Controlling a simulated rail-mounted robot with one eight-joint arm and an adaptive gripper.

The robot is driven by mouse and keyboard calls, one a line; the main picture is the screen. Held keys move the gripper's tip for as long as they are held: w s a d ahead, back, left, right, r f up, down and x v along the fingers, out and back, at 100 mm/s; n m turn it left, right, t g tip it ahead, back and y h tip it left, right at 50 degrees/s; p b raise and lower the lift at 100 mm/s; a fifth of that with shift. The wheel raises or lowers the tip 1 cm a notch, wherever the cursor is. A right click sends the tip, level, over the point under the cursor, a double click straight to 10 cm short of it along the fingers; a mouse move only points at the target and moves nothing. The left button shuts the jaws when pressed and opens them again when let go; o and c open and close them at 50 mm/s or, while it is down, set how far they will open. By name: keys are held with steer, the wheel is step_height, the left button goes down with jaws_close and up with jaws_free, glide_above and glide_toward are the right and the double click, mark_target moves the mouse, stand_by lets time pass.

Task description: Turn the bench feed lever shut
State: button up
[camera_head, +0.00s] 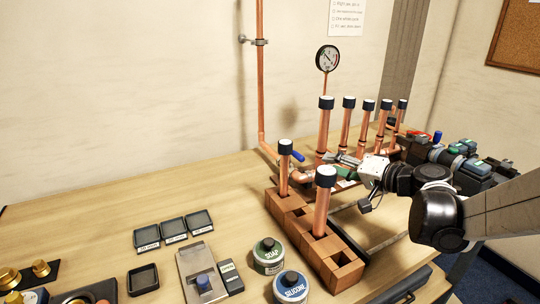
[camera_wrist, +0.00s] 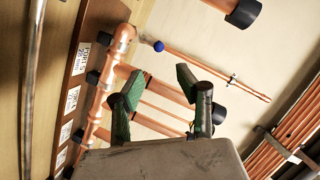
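The blue lever (camera_head: 298,156) sits on the copper feed pipe near the foot of the vertical wall pipe, at the back of the bench. In the wrist view its blue end (camera_wrist: 158,46) shows beyond the fingertips, near the pipe joint. My gripper (camera_head: 342,166) reaches in from the right among the manifold's copper risers, to the right of the lever and apart from it. In the wrist view my gripper (camera_wrist: 158,80) has its two green-padded fingers spread, with nothing held between them. The lever's exact angle to its pipe is hard to tell.
Black-capped copper risers (camera_head: 325,125) stand close around my gripper. A brick-coloured block (camera_head: 318,250) holds two capped pipes in front. A pressure gauge (camera_head: 327,58) stands behind. Soap (camera_head: 268,255) and silicone (camera_head: 291,288) tins stand at the front. The bench's left back is clear.

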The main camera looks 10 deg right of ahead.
mark_target(298, 156)
steer(key=b+x, duration=0.1)
steer(key=x, duration=1.2)
steer(key=shift+w, duration=0.35)
steer(key=shift+c, duration=0.3)
jaws_close()
